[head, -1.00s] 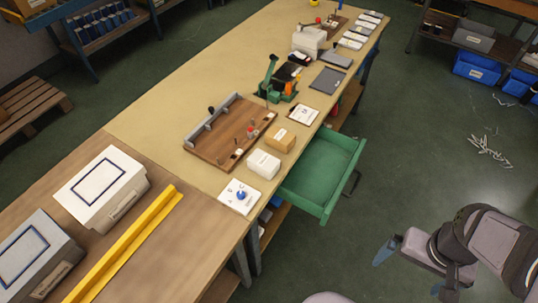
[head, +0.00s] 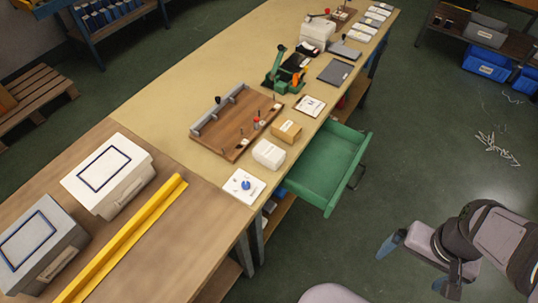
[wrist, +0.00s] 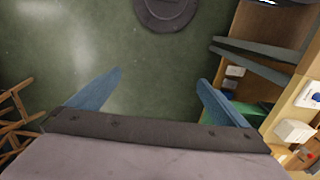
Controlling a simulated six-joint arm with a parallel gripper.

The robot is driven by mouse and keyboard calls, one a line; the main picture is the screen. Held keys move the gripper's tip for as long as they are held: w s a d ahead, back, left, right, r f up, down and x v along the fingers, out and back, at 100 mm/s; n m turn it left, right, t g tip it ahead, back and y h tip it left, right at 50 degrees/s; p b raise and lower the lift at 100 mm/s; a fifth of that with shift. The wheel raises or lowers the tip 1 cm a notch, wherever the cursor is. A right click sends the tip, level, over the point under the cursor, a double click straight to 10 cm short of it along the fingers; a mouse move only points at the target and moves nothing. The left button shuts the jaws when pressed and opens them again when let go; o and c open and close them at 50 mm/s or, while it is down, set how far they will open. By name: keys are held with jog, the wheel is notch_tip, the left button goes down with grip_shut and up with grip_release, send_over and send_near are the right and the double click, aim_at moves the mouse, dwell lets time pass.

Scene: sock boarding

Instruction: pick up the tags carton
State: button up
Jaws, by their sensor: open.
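A small brown cardboard carton (head: 287,132) with a pale label sits near the bench's front edge. It looks like the tags carton, but the label is too small to read. A white box (head: 269,154) stands just in front of it, to its lower left. My gripper (head: 414,264) is at the lower right, over the floor and well apart from the bench. In the wrist view, my gripper's blue fingers (wrist: 160,78) are spread wide with nothing between them. The white box (wrist: 294,130) shows at the wrist view's right edge; I cannot clearly make out the carton there.
A green drawer (head: 328,168) stands open from the bench front. A wooden fixture board (head: 235,130) lies behind the carton, and a white card with a blue knob (head: 244,186) lies nearer. A yellow rail (head: 122,238) and lidded boxes (head: 108,177) occupy the left bench.

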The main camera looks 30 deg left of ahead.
dwell(0.3)
jog(key=w+a+r+n, duration=0.1)
jog(key=w+a+n, duration=0.7)
jog(key=w+n, duration=0.2)
jog(key=n+t+b, duration=0.2)
jog(key=n+t, duration=0.3)
jog(key=n, duration=2)
send_near(269, 150)
jog(key=x, duration=0.2)
jog(key=shift+w+d+f, duration=0.1)
jog(key=shift+w+f, duration=0.15)
jog(key=shift+f, duration=0.1)
jog(key=shift+p+x, duration=1.3)
jog(key=shift+x, duration=2.35)
jog(key=shift+s, duration=0.15)
jog(key=c, duration=1.2)
jog(key=shift+c, duration=0.4)
jog(key=shift+r, duration=0.15)
